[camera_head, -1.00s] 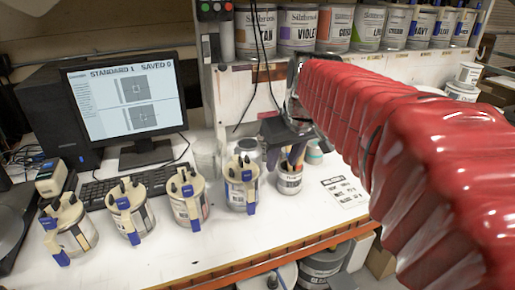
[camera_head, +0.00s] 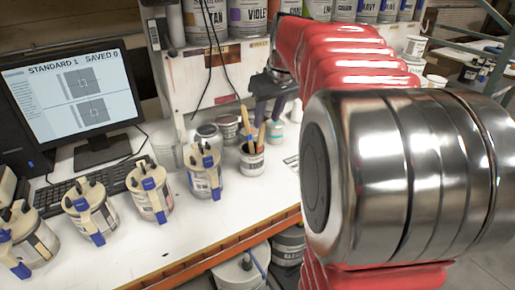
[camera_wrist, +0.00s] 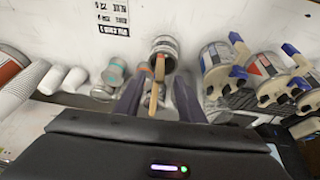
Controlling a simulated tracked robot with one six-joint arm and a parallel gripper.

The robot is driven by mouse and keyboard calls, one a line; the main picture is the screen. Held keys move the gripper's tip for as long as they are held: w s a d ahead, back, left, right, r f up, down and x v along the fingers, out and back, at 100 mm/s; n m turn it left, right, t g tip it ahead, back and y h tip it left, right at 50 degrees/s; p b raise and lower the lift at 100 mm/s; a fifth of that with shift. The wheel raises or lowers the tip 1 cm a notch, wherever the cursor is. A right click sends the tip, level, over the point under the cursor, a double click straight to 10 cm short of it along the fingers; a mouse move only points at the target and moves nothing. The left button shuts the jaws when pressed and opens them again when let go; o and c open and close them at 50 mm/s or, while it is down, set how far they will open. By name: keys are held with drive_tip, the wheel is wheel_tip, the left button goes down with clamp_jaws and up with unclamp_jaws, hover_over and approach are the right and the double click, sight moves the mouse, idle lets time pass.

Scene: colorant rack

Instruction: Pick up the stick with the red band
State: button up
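A small open can (camera_head: 252,164) stands on the white bench and holds wooden sticks (camera_head: 245,118). In the wrist view the can (camera_wrist: 164,44) is at top centre, and a light wooden stick (camera_wrist: 154,98) points toward me. A red band (camera_wrist: 160,68) shows on a stick near the can's mouth; the band cannot be made out in the head view. My gripper (camera_wrist: 158,103) is open, with its two dark fingers apart on either side of the stick ends in the picture. In the head view my gripper (camera_head: 270,103) is above and right of the can, apart from it.
Several lidded paint cans with blue clips (camera_head: 204,174) stand in a row left of the can. A grey can (camera_head: 228,127) and a teal-lidded jar (camera_head: 275,131) stand behind it. Cables (camera_head: 212,65) hang nearby. A monitor (camera_head: 85,95) is at left.

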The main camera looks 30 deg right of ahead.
sight(262, 134)
drive_tip(key=x, duration=0.8)
drive_tip(key=shift+x, duration=2.6)
drive_tip(key=shift+c, duration=0.6)
clamp_jaws()
